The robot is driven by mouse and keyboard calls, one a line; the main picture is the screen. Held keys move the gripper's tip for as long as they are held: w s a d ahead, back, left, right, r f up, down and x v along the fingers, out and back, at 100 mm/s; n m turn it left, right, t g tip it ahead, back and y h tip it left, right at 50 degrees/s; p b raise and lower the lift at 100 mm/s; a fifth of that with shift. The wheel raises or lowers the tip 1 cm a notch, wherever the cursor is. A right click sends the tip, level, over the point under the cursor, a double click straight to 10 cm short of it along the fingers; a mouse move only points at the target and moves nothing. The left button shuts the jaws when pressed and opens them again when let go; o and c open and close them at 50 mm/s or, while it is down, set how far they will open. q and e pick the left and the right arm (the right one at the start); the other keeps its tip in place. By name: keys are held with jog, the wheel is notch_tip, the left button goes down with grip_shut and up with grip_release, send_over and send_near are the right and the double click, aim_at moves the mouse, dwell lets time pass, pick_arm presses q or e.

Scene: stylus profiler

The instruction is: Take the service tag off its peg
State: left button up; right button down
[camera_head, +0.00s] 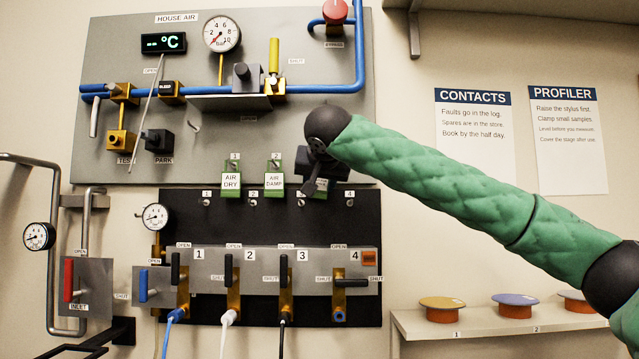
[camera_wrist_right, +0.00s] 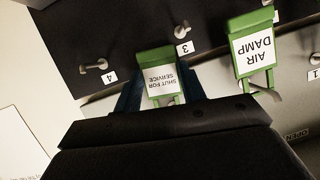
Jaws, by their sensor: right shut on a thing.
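The service tag (camera_wrist_right: 162,80) is a green tag with a white label reading "SHUT FOR SERVICE", upside down in the right wrist view. My right gripper (camera_wrist_right: 165,98) is shut on it, with a dark finger on each side. In the head view my right gripper (camera_head: 312,182) is in front of the tag (camera_head: 321,187), which is mostly covered. The tag's top end and its peg are hidden by the gripper, so I cannot tell whether it still hangs on the peg. My left gripper is not in view.
Green tags "AIR DRY" (camera_head: 231,182) and "AIR DAMP" (camera_head: 274,182) hang to the left; "AIR DAMP" is close beside my gripper. Numbered pegs stick out of the black panel (camera_head: 366,222) below. Valves with hoses (camera_head: 228,290) are lower down. A shelf (camera_head: 480,325) holds round pads.

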jog(key=shift+s+a+r, duration=0.2)
jog(key=shift+s+r, duration=0.1)
jog(key=shift+s, duration=0.15)
jog(key=shift+s+a+r, duration=0.2)
jog(key=shift+s+r, duration=0.05)
jog(key=shift+s, duration=0.15)
dwell(0.5)
jog(key=s+b, duration=0.3)
jog(key=s, duration=0.5)
jog(key=shift+b, duration=0.35)
dwell(0.7)
